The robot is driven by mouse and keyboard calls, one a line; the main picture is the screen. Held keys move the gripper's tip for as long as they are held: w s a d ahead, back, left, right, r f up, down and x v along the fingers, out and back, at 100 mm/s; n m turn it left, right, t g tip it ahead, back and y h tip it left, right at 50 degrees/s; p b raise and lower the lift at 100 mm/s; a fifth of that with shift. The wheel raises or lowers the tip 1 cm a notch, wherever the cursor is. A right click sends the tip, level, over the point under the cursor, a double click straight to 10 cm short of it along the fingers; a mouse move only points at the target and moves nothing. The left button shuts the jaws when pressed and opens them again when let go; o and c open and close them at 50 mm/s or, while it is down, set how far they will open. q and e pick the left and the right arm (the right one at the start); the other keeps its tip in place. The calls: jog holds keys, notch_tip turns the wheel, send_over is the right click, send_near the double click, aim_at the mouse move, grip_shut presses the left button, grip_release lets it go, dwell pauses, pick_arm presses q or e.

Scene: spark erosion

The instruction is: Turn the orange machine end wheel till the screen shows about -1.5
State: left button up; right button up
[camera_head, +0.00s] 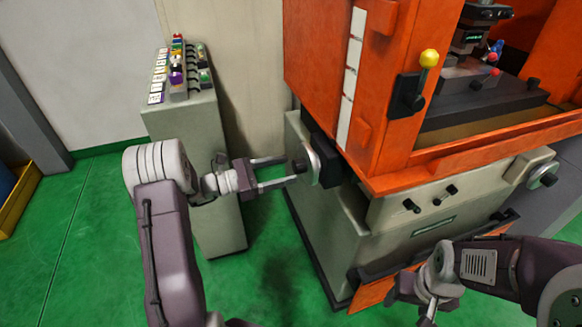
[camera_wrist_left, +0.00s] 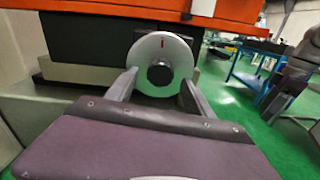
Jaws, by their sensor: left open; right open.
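The end wheel of the orange machine (camera_head: 390,70) is a pale grey disc (camera_head: 315,158) with a dark hub, on the machine's left end. In the left wrist view the wheel (camera_wrist_left: 160,43) faces me, with a red mark near its top. My left gripper (camera_head: 291,172) is open, its two fingers reaching toward the wheel. In the left wrist view its fingers (camera_wrist_left: 158,88) stand on either side of the wheel's lower half; I cannot tell whether they touch it. A small dark display (camera_head: 487,13) shows green marks too small to read.
A grey control console (camera_head: 205,130) with buttons stands left of the machine, behind my left arm. A second hand wheel (camera_head: 543,175) is at the machine's right front. Green floor lies open at left.

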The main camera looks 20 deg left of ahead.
pick_arm(q)
jog(key=v, duration=0.6)
jog(key=shift+a+p, duration=0.15)
jog(key=shift+p, duration=0.2)
jog(key=shift+s, duration=0.15)
jog(key=s+d+f+m+g+y, duration=0.3)
jog(key=s+d+f+m+g, duration=0.15)
jog(key=s+d, duration=0.2)
jog(key=s+d+f+m+g+y, duration=0.35)
jog(key=s+d+m+g, duration=0.2)
jog(key=s, duration=0.25)
jog(key=s+a+f+m+y, duration=0.4)
jog(key=s+a+m+y, duration=0.25)
jog(key=m, duration=0.35)
notch_tip(320, 180, up, 20)
jog(key=w+m+t+y+p, duration=0.1)
jog(key=m+p, duration=0.2)
jog(key=p, duration=1.6)
jog(key=shift+w+y, duration=0.4)
